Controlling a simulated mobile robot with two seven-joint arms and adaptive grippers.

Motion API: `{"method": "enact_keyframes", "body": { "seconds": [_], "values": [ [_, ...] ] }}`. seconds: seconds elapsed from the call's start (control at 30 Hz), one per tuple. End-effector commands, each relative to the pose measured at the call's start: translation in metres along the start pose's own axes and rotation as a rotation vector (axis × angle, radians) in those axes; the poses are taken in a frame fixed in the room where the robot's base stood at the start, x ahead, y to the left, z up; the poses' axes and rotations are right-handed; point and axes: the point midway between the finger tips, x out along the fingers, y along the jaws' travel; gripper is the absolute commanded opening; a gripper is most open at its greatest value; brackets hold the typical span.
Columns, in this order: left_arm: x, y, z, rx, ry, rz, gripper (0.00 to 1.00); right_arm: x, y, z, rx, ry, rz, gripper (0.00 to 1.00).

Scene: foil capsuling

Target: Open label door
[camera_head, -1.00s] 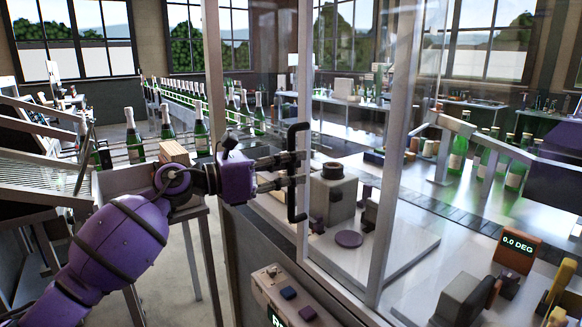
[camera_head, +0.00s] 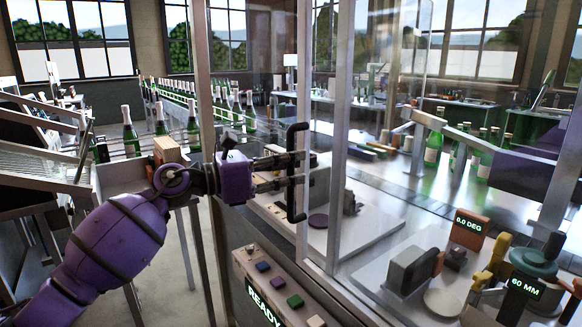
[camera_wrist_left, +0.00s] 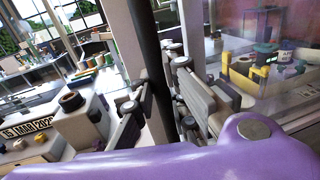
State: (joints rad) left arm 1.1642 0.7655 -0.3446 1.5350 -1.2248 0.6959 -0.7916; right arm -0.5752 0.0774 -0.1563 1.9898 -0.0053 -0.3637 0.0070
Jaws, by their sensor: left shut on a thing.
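The label door (camera_head: 320,60) is a clear panel with a pale upright frame, at the middle of the head view. Its black bar handle (camera_head: 293,190) stands upright along the left frame edge. My left gripper (camera_head: 299,170) is shut around the handle, its fingers reaching in from the left. In the left wrist view the dark handle (camera_wrist_left: 150,60) runs up between the grey fingers (camera_wrist_left: 158,110). The exact contact of the pads is partly hidden. My right gripper does not show in either view.
A button panel (camera_head: 275,285) reading READY stands below the door. Behind the glass are a purple disc (camera_head: 318,221), a 0.0 DEG display (camera_head: 468,222) and a 60 MM display (camera_head: 525,287). Green bottles line a conveyor (camera_head: 200,100) at the back left. A post (camera_head: 207,80) stands left of the handle.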

Motion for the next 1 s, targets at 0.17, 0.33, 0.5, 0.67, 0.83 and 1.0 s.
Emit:
{"method": "enact_keyframes", "body": {
  "seconds": [0.17,0.33,0.5,0.67,0.83,1.0],
  "values": [
    [0.000,-0.001,0.001,0.001,-0.001,-0.002,0.00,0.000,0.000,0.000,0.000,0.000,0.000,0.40],
    [0.000,0.000,0.001,0.001,-0.002,-0.001,0.00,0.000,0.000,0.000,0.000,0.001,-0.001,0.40],
    [0.000,0.000,0.001,0.001,-0.002,0.000,0.32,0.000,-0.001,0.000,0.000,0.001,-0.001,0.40],
    [0.000,0.000,0.001,0.000,-0.002,0.000,0.33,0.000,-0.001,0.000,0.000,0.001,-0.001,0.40],
    [-0.002,0.000,0.001,0.000,-0.001,0.001,0.33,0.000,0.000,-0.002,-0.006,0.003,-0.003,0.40],
    [-0.020,0.001,0.000,-0.001,0.000,0.003,0.33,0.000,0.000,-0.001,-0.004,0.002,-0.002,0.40]
  ]
}}
